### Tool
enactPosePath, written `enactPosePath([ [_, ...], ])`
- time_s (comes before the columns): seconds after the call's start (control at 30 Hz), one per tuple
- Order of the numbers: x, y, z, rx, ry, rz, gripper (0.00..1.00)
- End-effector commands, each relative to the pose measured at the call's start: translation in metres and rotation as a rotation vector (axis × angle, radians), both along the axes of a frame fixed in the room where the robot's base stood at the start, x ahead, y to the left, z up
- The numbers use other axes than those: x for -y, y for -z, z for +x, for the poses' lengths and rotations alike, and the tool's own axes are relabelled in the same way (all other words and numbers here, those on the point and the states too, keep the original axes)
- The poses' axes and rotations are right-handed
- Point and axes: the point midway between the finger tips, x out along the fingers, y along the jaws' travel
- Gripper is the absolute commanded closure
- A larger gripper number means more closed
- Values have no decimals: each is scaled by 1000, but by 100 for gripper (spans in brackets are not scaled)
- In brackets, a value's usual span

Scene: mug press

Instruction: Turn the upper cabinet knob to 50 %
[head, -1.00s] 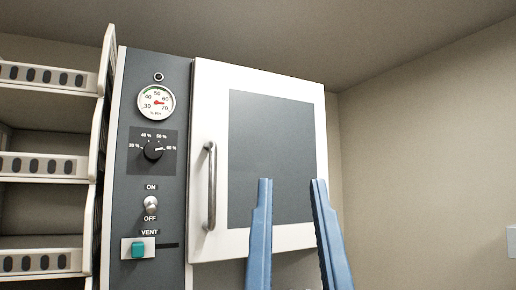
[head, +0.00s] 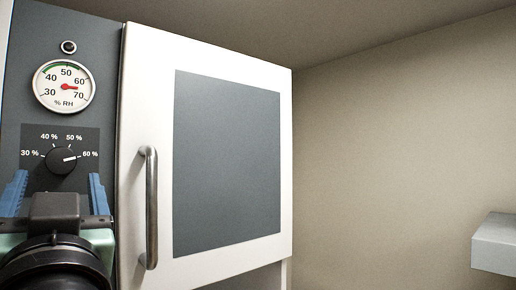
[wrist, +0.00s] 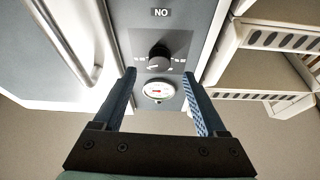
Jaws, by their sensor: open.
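The cabinet knob (head: 61,160) is black and round, on a dark plate marked 30 % to 60 %. Its white pointer line is turned right, to about 60 %. The wrist view shows the knob (wrist: 159,54) upside down, with a gap on both sides. The round gauge (head: 64,86) above it has its red needle between 60 and 70. My gripper (head: 57,178) has two blue fingers, open and empty, just below and to either side of the knob in the head view. In the wrist view my gripper (wrist: 158,74) points at the panel, apart from the knob.
The white cabinet door (head: 225,160) is shut, and its metal handle (head: 150,208) sticks out right of the gripper. A white shelf rack (wrist: 265,38) stands beside the panel. A light grey box (head: 495,243) is at the far right.

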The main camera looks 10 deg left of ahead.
Motion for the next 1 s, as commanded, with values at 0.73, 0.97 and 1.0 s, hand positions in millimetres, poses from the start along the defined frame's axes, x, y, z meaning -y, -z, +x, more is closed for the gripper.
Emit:
enactPosePath([
  [0.73, -36, -20, 33, 2, 1, 1, 33],
  [0.97, -36, -20, 33, 1, 1, 2, 74],
  [1.0, -36, -20, 33, 1, 1, 2, 82],
])
